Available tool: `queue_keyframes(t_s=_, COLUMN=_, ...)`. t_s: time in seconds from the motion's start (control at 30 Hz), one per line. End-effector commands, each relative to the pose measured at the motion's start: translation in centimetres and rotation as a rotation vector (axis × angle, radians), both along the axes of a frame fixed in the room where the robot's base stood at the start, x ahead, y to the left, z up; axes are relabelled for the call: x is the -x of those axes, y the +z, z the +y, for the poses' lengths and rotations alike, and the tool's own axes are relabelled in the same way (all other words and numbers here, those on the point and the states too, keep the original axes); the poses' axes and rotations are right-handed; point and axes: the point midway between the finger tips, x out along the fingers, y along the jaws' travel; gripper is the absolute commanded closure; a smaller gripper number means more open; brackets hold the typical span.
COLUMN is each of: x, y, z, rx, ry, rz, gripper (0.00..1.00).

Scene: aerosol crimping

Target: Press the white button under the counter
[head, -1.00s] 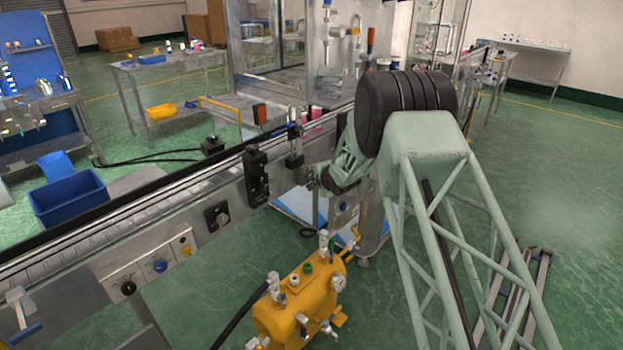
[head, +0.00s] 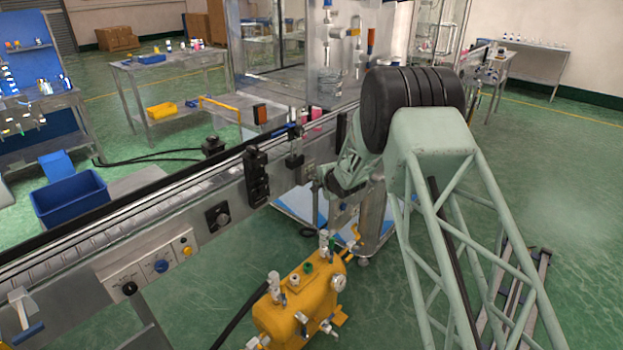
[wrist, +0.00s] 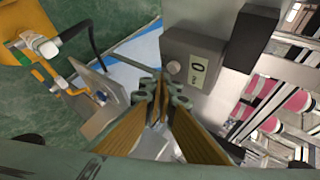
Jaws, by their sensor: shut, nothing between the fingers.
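In the wrist view a grey box (wrist: 190,48) carries the counter's pale window (wrist: 196,72), which shows a 0. A small round whitish button (wrist: 174,67) sits on the same face, beside the window in this picture. My gripper (wrist: 162,92) is shut and empty. Its fingertips appear just below the button in the picture, close to it; I cannot tell whether they touch the box. In the head view my gripper (head: 318,182) is small beside the conveyor's side, and the button cannot be made out there.
The conveyor (head: 130,225) runs along the left, with black boxes (head: 256,178) on its side. A yellow tank (head: 300,305) with valves stands below on the floor. Pink-banded cans (wrist: 290,100) stand at the right in the wrist view.

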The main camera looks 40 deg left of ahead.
Motion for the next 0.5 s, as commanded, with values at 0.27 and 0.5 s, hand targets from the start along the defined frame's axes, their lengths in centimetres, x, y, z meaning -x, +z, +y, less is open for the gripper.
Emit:
queue_keyframes(t_s=0.27, x=0.0, y=0.0, z=-0.1, rx=0.0, ry=0.0, rz=0.0, gripper=1.0)
queue_keyframes(t_s=0.5, x=-0.1, y=0.1, z=-1.1, rx=0.001, ry=0.0, rz=0.0, gripper=1.0)
